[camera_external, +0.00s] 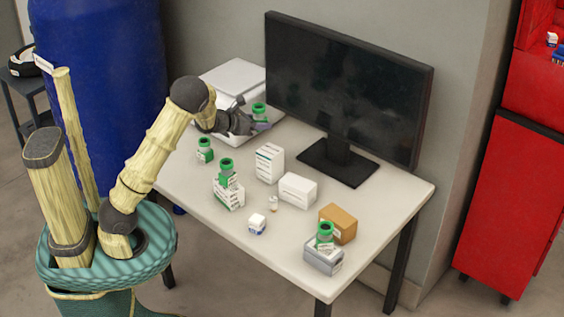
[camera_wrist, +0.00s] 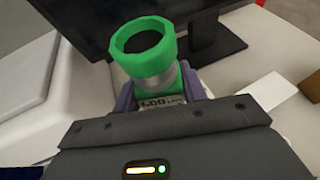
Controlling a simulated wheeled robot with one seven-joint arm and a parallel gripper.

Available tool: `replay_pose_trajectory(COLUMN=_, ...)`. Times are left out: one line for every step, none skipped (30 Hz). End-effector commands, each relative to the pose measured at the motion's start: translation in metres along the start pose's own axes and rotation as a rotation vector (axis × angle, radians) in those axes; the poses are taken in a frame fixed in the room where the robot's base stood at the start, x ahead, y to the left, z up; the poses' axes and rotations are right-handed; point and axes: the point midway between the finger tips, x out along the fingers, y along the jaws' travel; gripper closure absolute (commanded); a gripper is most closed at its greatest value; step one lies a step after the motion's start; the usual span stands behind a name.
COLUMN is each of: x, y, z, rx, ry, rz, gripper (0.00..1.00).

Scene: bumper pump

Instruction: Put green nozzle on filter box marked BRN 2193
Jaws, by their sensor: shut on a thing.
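My gripper (camera_external: 258,120) is shut on a green nozzle (camera_external: 259,109) with a grey metal middle, held upright above the back left of the table. In the wrist view the held nozzle (camera_wrist: 143,45) stands between the jaws, with part of a printed label showing low on it. Other green nozzles are on the table: one (camera_external: 205,149) stands alone at the left, one (camera_external: 226,170) is on a white printed box (camera_external: 228,196), and one (camera_external: 325,232) is on a grey-white box (camera_external: 323,259) at the front right. I cannot read BRN 2193 on any box.
A monitor (camera_external: 345,90) stands at the back of the table (camera_external: 190,181). A white device (camera_external: 233,78) is behind my gripper.

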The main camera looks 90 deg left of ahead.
Motion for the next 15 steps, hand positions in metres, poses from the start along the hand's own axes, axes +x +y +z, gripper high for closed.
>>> replay_pose_trajectory(x=-0.003, y=-0.009, z=0.017, rx=0.010, ry=0.000, rz=-0.025, gripper=0.88)
replay_pose_trajectory(x=-0.004, y=-0.013, z=0.021, rx=0.015, ry=0.001, rz=-0.037, gripper=0.88)
replay_pose_trajectory(x=-0.004, y=-0.019, z=0.026, rx=0.021, ry=0.002, rz=-0.053, gripper=0.88)
replay_pose_trajectory(x=-0.004, y=-0.023, z=0.029, rx=0.026, ry=0.002, rz=-0.066, gripper=0.88)
replay_pose_trajectory(x=-0.004, y=-0.027, z=0.032, rx=0.030, ry=0.003, rz=-0.077, gripper=0.88)
replay_pose_trajectory(x=-0.004, y=-0.032, z=0.035, rx=0.035, ry=0.005, rz=-0.090, gripper=0.88)
replay_pose_trajectory(x=-0.004, y=-0.035, z=0.036, rx=0.037, ry=0.005, rz=-0.099, gripper=0.88)
replay_pose_trajectory(x=-0.004, y=-0.037, z=0.038, rx=0.039, ry=0.005, rz=-0.106, gripper=0.88)
replay_pose_trajectory(x=-0.003, y=-0.040, z=0.039, rx=0.041, ry=0.005, rz=-0.114, gripper=0.88)
replay_pose_trajectory(x=-0.003, y=-0.041, z=0.040, rx=0.042, ry=0.005, rz=-0.118, gripper=0.88)
replay_pose_trajectory(x=-0.003, y=-0.042, z=0.040, rx=0.043, ry=0.006, rz=-0.121, gripper=0.88)
replay_pose_trajectory(x=-0.003, y=-0.043, z=0.039, rx=0.044, ry=0.006, rz=-0.123, gripper=0.88)
replay_pose_trajectory(x=-0.003, y=-0.044, z=0.039, rx=0.044, ry=0.006, rz=-0.124, gripper=0.88)
replay_pose_trajectory(x=-0.002, y=-0.044, z=0.039, rx=0.044, ry=0.006, rz=-0.125, gripper=0.88)
replay_pose_trajectory(x=-0.002, y=-0.044, z=0.038, rx=0.044, ry=0.006, rz=-0.125, gripper=0.88)
